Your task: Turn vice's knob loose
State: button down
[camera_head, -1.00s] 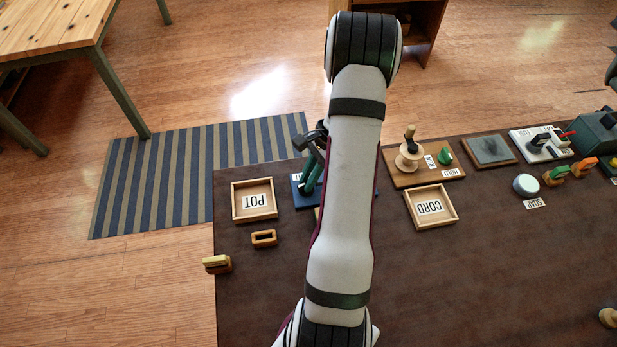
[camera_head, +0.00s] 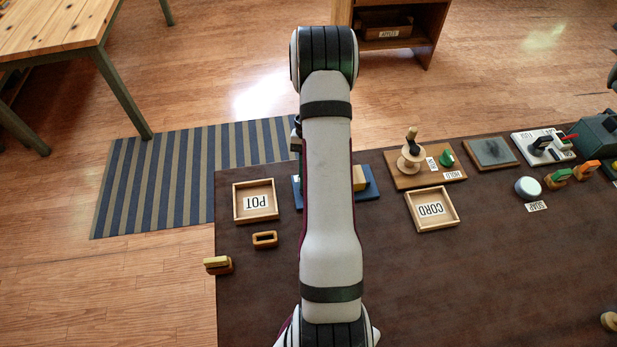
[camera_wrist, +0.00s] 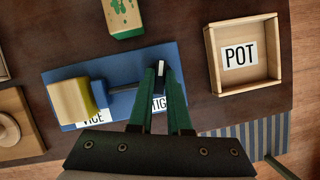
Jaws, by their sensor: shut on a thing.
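The vice sits on a blue board (camera_wrist: 190,60) in the wrist view, with a yellow wooden block (camera_wrist: 72,102) at the left and a dark blue bar running right from it. At the right end, my gripper's green fingers (camera_wrist: 161,74) are closed around the knob (camera_wrist: 162,67), of which a small dark part with a white face shows between the tips. The fingers partly cover a label beginning "TIG"; a "VICE" label is partly hidden by the block. In the head view, my arm hides the knob and gripper; the blue board (camera_head: 366,193) shows at its right.
A POT tray (camera_wrist: 215,60) stands right of the vice in the wrist view. A wooden block with a green-marked top (camera_wrist: 126,30) is above the board. In the head view, a CORD tray (camera_head: 411,208) and a spool board (camera_head: 400,183) stand right of my arm.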

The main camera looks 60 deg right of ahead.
jog(key=shift+a+n+g, duration=0.1)
jog(key=shift+n+g, duration=0.5)
jog(key=shift+n, duration=1)
jog(key=shift+h, duration=0.3)
jog(key=c, duration=0.9)
grip_release()
jog(key=shift+o, duration=0.2)
jog(key=shift+w, duration=0.1)
jog(key=v, duration=1.5)
jog(key=shift+r, duration=0.4)
jog(key=shift+w, duration=0.1)
